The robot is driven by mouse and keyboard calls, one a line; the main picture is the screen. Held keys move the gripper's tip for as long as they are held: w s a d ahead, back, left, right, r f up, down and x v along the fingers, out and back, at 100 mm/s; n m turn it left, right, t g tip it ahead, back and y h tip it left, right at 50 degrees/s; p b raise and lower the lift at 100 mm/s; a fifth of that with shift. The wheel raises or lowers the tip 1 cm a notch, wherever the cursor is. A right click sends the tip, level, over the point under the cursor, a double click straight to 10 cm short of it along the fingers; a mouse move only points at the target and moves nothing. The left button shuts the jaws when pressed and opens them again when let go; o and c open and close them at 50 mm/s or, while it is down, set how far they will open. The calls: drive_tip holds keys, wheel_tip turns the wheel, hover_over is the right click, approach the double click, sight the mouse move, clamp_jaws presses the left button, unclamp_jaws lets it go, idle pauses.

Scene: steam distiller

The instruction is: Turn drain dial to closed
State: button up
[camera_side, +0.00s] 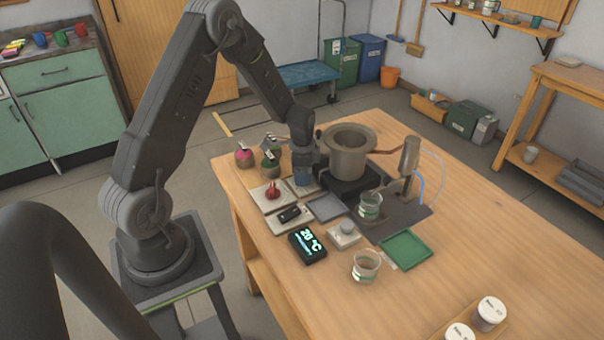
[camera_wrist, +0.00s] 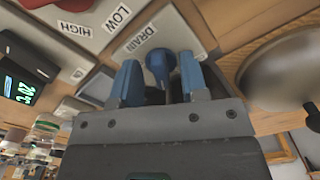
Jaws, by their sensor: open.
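The drain dial (camera_wrist: 159,70) is a blue knob on a light grey plate with a DRAIN label (camera_wrist: 140,38), seen in the wrist view. My gripper (camera_wrist: 160,60) is open, with one blue finger on each side of the dial. I cannot tell whether either finger touches it. In the side view my gripper (camera_side: 303,178) points down over the plate beside the metal pot, and blue shows at its end. The fingers largely hide the dial there, and which way it is turned is not clear.
The metal pot (camera_side: 347,150) stands close to the right of my gripper. A red knob (camera_side: 272,191), a black switch (camera_side: 290,213), a temperature display (camera_side: 307,245) and a grey knob (camera_side: 346,228) sit nearby. Beakers (camera_side: 366,265) stand in front.

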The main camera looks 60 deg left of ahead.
clamp_jaws()
idle(0.4)
drive_tip(key=shift+n, duration=0.4)
drive_tip(key=n, duration=0.4)
drive_tip(key=shift+d, duration=0.1)
drive_tip(key=n, duration=0.4)
drive_tip(key=shift+d+n, duration=0.1)
drive_tip(key=shift+n, duration=0.2)
drive_tip(key=n, duration=0.4)
drive_tip(key=shift+d, duration=0.1)
drive_tip(key=n, duration=0.4)
drive_tip(key=shift+w, duration=0.1)
drive_tip(key=shift+d+n, duration=0.1)
drive_tip(key=shift+n, duration=0.3)
